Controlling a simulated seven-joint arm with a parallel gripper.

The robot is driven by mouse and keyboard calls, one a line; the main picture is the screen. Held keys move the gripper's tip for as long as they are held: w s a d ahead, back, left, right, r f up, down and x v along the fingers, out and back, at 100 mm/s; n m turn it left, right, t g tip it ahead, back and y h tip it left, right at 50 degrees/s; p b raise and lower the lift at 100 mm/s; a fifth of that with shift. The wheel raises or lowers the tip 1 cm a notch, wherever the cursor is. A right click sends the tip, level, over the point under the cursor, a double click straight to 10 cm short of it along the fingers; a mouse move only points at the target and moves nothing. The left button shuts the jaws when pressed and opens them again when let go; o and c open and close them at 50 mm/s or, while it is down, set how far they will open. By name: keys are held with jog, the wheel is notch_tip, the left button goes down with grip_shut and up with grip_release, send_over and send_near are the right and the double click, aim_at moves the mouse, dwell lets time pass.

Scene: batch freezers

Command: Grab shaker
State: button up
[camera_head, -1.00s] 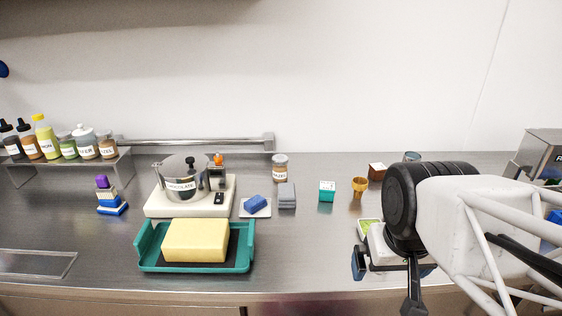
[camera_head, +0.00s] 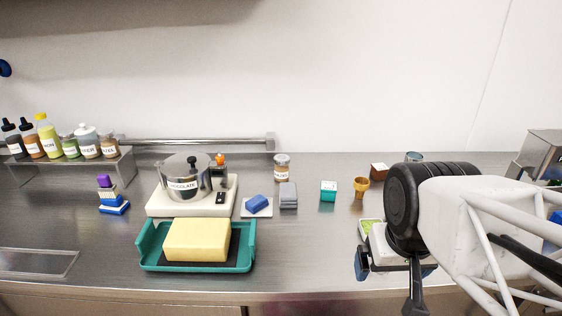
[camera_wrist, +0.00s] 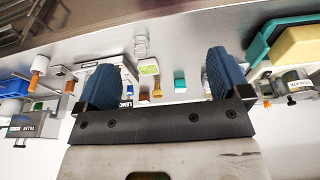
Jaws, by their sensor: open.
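A small jar with a grey lid, white label and brown contents (camera_head: 281,168) stands upright at the back of the steel counter, near the wall, in the head view. It looks most like the shaker, but its label is too small to read. My gripper (camera_wrist: 155,78) is open and empty, with its blue fingers spread wide in the wrist view. In the head view my gripper is over the front right of the counter, to the right of the jar and nearer the front edge. My arm hides part of the right side.
A grey block (camera_head: 288,195) stands just in front of the jar. A pot (camera_head: 187,178) and a teal tray (camera_head: 152,262) with a yellow block are left. The front middle of the counter is clear.

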dwell(0.3)
jog(key=w+a+r+n, duration=0.1)
jog(key=w+r+n, duration=0.1)
jog(key=w, duration=0.5)
jog(key=w+a+r+n, duration=0.1)
jog(key=w+r+n, duration=0.15)
jog(key=w, duration=0.45)
jog(key=n+g, duration=0.3)
jog(key=n, duration=1.2)
send_over(282, 158)
jog(key=f, duration=1.3)
jog(key=shift+s+d+f, duration=0.2)
jog(key=shift+s+f, duration=0.05)
jog(key=shift+f, duration=0.15)
jog(key=shift+w+a+f, duration=0.2)
jog(key=shift+w+f, duration=0.15)
jog(key=shift+w, duration=0.1)
jog(key=shift+f, duration=1.3)
